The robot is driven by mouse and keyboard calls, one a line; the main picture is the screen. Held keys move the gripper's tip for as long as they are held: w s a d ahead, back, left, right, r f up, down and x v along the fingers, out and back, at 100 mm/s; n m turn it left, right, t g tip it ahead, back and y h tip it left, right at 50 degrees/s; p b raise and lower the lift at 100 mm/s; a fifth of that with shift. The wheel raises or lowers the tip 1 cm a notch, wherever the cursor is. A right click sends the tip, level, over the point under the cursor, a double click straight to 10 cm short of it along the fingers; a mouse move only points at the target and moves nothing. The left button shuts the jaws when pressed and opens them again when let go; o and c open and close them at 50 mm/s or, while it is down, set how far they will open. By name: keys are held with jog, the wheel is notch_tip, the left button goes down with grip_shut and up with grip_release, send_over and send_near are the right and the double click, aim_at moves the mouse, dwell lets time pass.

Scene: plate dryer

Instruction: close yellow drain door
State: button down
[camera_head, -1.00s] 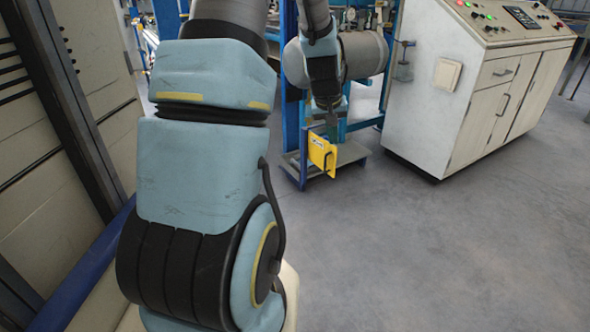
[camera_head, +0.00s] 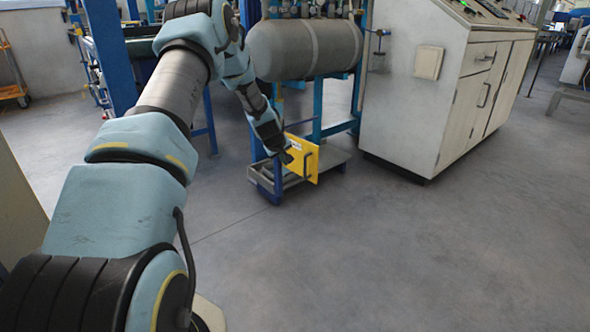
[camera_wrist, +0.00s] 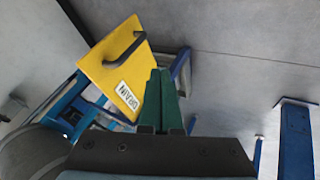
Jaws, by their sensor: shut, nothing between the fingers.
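In the wrist view the yellow door (camera_wrist: 108,72) shows large, with a black handle (camera_wrist: 125,48) and a white DRAIN label (camera_wrist: 127,95). My gripper (camera_head: 287,156) is at the door's upper left side in the head view. In the wrist view its green fingers (camera_wrist: 161,88) are together and empty, beside the door's edge near the label. I cannot tell whether they touch the door.
A grey tank (camera_head: 305,48) hangs above the low tray (camera_head: 325,160) on the blue frame. A white control cabinet (camera_head: 425,95) stands to the right. The grey floor (camera_head: 390,250) in front is clear.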

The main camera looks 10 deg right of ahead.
jog(key=w+d+f+b, duration=0.3)
jog(key=w+d+f, duration=0.1)
jog(key=d+f, duration=0.2)
jog(key=shift+w+d, duration=0.2)
jog(key=shift+w, duration=0.2)
jog(key=shift+d, duration=0.1)
